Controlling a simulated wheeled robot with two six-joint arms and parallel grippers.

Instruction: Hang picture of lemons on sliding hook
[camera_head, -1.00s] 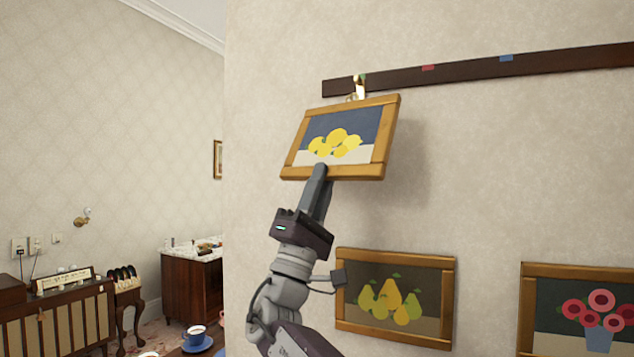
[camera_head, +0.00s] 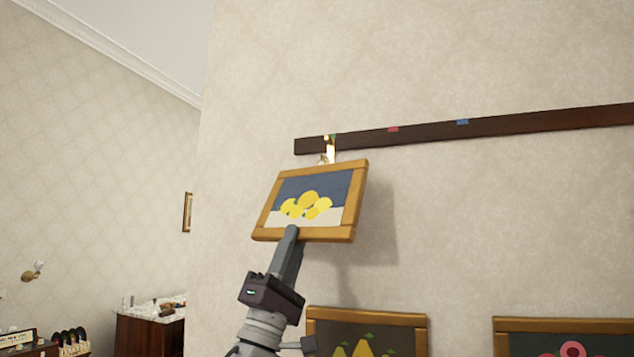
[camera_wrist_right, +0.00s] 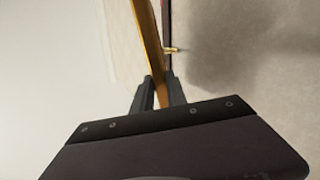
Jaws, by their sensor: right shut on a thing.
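The picture of lemons (camera_head: 315,187), in a wooden frame, is up near the wall, tilted a little, just below the dark rail (camera_head: 480,122). My right gripper (camera_head: 291,234) is shut on the bottom edge of its frame. In the right wrist view the frame edge (camera_wrist_right: 147,40) runs up from between the fingers of the right gripper (camera_wrist_right: 160,98). The brass sliding hook (camera_head: 330,148) hangs from the rail's left end, right at the frame's top edge. I cannot tell whether the picture's ring is on the hook. My left gripper is not in view.
The rail carries a red mark (camera_head: 393,129) and a blue mark (camera_head: 462,122). A pear picture (camera_head: 415,320) and a flower picture (camera_head: 500,340) are lower on the wall. A cabinet (camera_head: 150,335) stands at the lower left. The wall right of the lemons is clear.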

